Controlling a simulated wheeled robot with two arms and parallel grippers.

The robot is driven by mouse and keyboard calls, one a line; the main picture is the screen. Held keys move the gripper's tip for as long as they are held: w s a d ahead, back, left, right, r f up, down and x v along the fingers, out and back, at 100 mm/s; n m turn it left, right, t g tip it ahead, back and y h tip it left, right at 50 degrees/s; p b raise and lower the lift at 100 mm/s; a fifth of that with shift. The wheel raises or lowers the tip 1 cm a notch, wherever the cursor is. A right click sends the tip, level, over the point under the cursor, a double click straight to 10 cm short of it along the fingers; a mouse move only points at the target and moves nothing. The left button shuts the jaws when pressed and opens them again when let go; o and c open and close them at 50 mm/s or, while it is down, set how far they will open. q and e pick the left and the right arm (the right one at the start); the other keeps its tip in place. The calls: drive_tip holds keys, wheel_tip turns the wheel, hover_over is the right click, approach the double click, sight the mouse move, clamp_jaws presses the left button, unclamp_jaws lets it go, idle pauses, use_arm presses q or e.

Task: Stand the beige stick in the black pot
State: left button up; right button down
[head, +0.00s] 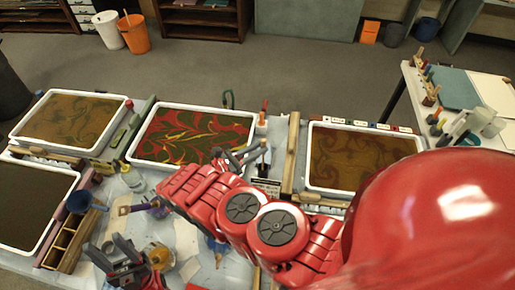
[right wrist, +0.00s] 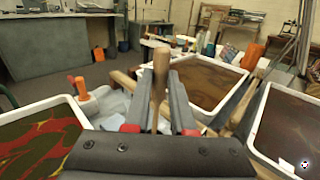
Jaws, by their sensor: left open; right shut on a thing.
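My right gripper (head: 243,155) reaches over the middle of the table, between the red marbled tray and the brown tray to its right. In the right wrist view its dark fingers are shut on the beige stick (right wrist: 161,66), which stands roughly upright between them, its top above the fingertips. In the head view I cannot clearly make out the stick. My left gripper (head: 108,248) is open at the lower left, low over the near part of the table. I cannot pick out the black pot for certain in either view.
A red marbled tray (head: 133,153) and brown trays (head: 127,103) (head: 308,152) fill the far side of the table. An orange-handled tool (right wrist: 78,86) stands near the gripper.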

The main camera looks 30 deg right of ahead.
drive_tip(key=shift+f+b, duration=1.15)
drive_tip(key=shift+f, duration=0.35)
drive_tip(key=c, duration=0.7)
unclamp_jaws()
drive_tip(key=shift+o, duration=0.3)
drive_tip(key=o, duration=0.4)
drive_tip(key=shift+o, duration=0.2)
